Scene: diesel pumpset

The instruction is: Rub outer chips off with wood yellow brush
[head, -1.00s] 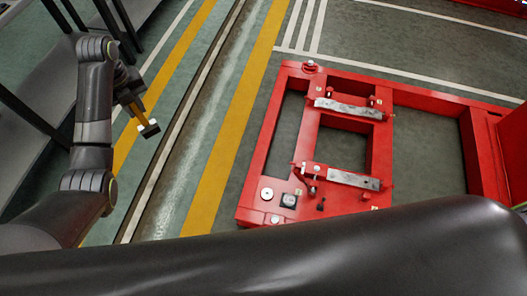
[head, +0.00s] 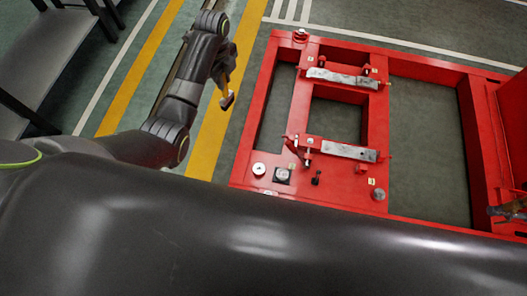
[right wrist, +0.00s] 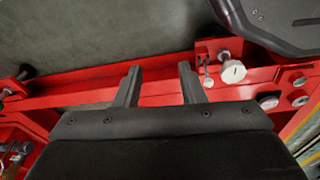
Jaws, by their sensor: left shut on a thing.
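My left gripper (head: 222,74) is shut on the yellow wooden handle of the brush (head: 226,99). It holds the brush head down, left of the red frame (head: 278,103) and apart from it. Two mottled grey metal plates lie on the frame's crossbars, a far plate (head: 343,77) and a near plate (head: 349,151). I cannot make out separate chips on them at this size. My right gripper (right wrist: 160,84) shows in the right wrist view, with its two fingers apart and nothing between them, above a red beam (right wrist: 155,97).
Bolts and small fittings stick up from the frame, including a round bolt head (right wrist: 232,71). A brownish metal part (head: 508,210) shows at the right edge. A dark grey bench (head: 40,62) stands at far left. My own dark arm covers the bottom of the head view.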

